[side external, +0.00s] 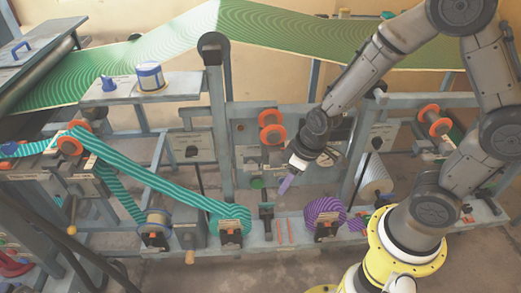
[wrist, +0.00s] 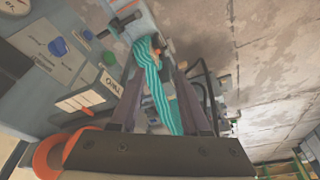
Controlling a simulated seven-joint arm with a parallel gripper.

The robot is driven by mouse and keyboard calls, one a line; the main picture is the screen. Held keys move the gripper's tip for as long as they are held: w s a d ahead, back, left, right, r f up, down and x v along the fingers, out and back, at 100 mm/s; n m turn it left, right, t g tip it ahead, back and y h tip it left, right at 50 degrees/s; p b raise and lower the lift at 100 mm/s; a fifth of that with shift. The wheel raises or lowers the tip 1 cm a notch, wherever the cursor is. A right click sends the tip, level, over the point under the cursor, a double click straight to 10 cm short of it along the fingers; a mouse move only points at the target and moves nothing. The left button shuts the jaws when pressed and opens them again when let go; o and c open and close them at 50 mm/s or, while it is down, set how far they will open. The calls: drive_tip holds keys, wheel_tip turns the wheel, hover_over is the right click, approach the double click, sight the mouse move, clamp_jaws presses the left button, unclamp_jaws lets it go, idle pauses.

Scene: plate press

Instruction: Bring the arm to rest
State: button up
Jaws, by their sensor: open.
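My gripper (side external: 286,186) hangs in the air near the middle of the side view, in front of the grey machine frame. Its purple-grey fingers point down and to the left. In the wrist view my gripper (wrist: 158,88) has its two fingers spread apart, with nothing clearly held. A teal striped band (wrist: 150,60) shows between and beyond the fingers there. In the side view, the teal striped roll (side external: 228,225) sits lower left of my gripper and the purple striped roll (side external: 322,213) lower right, both apart from it.
Orange-flanged rollers (side external: 271,127) are on the panel just behind my gripper. A grey upright (side external: 217,130) stands to its left. A green patterned web (side external: 300,40) spans the top. A shelf (side external: 140,92) holds blue-and-white containers. An orange flange (wrist: 52,155) is close in the wrist view.

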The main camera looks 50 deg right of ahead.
wheel_tip(320, 180, up, 11)
drive_tip(key=s+t, duration=0.1)
drive_tip(key=s, duration=0.2)
drive_tip(key=s+d+r+m+t+h, duration=0.1)
drive_tip(key=s+d+r, duration=0.3)
drive_tip(key=s+r, duration=0.6)
drive_tip(key=shift+s+d+m+t, duration=0.15)
drive_tip(key=shift+s+m+t, duration=0.2)
drive_tip(key=shift+m, duration=0.55)
drive_tip(key=shift+w+r, duration=0.1)
